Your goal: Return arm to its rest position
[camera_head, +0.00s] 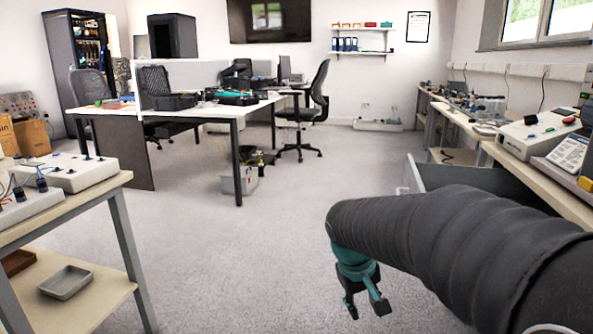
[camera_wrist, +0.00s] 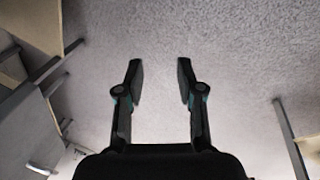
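My arm, in a dark ribbed sleeve, reaches in from the right of the head view. My gripper (camera_head: 366,308) hangs at its end, pointing down over the grey carpet. In the wrist view my gripper (camera_wrist: 160,78) has its two dark fingers apart, with only carpet (camera_wrist: 160,30) between them. It is open and holds nothing. No object touches the fingertips.
A workbench (camera_head: 545,185) with instruments runs along the right, close beyond my arm, with a grey open drawer-like panel (camera_head: 455,176) below it. A bench (camera_head: 110,192) with white devices stands at left. Desks (camera_head: 183,110) stand at the back. The middle carpet is clear.

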